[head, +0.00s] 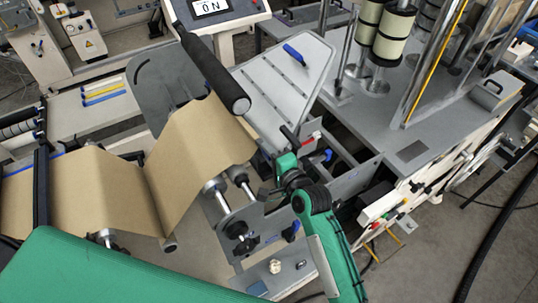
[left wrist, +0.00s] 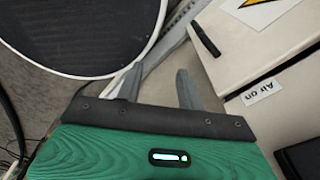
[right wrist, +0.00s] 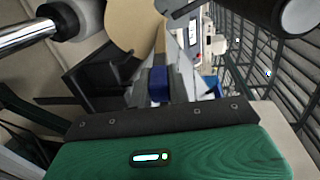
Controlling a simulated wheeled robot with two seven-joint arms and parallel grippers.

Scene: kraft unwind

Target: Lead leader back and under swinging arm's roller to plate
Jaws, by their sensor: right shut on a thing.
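The brown kraft leader (head: 190,155) runs in from the left, dips under a low roller and rises toward the swinging arm's black roller (head: 215,72). Its upper edge is near that roller. My right gripper (head: 268,191) is shut beside the leader's right edge, close to the metal roller ends. In the right wrist view, brown paper (right wrist: 137,24) stands just beyond the fingers, with a blue piece (right wrist: 158,84) between them. The contact is partly hidden. A grey slotted plate (head: 262,88) lies behind. My left gripper (left wrist: 158,88) is open and empty; its fingers are outside the head view.
Metal rollers (head: 213,188) and black knobs (head: 240,228) stand close to my right gripper. A control box (head: 215,12) stands at the back. Posts and reels (head: 392,35) fill the right-hand table. In the left wrist view, a dark round panel (left wrist: 80,30) and a pale cabinet (left wrist: 255,50) are near.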

